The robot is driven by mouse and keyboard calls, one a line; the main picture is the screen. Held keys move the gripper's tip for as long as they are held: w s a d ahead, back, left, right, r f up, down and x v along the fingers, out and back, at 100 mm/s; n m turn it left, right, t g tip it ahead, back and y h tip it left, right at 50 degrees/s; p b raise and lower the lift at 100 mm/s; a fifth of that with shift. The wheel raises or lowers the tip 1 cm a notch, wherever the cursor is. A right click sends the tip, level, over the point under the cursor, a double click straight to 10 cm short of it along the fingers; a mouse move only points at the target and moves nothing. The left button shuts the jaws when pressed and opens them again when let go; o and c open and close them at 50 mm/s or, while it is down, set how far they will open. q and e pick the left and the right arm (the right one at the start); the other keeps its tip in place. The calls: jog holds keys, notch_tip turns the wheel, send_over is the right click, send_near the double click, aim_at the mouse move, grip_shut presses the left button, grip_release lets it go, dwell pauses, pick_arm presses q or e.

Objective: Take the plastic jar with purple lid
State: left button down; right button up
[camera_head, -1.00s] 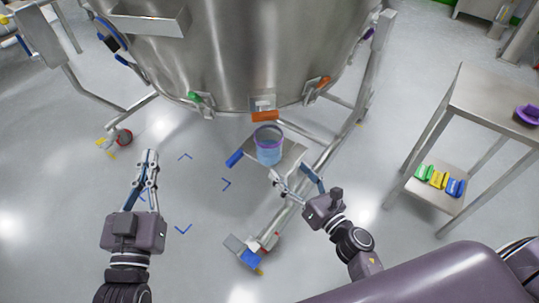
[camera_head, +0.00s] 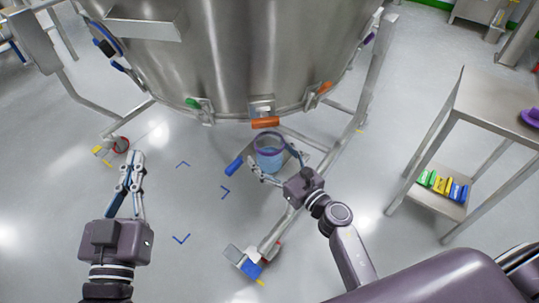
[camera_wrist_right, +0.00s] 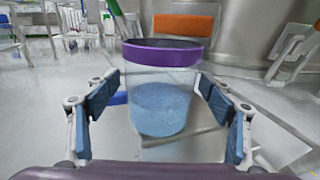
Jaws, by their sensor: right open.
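The plastic jar (camera_head: 269,158) is clear with a purple rim and blue contents. It stands upright on a small metal shelf (camera_head: 297,146) below the big steel vessel. In the right wrist view the jar (camera_wrist_right: 162,100) stands between the blue pads of my right gripper (camera_wrist_right: 160,105), with a gap visible on each side. My right gripper (camera_head: 275,165) is open around or just in front of the jar. My left gripper (camera_head: 126,165) is over the floor at left, away from the jar; its fingers look close together, but whether they meet is unclear.
The steel vessel (camera_head: 220,60) stands on a wheeled frame behind the jar. A steel table (camera_head: 490,95) at right holds a purple item (camera_head: 530,116).

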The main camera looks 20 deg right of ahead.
jog(key=c, duration=1.4)
jog(key=shift+o, duration=0.2)
jog(key=shift+r, duration=0.15)
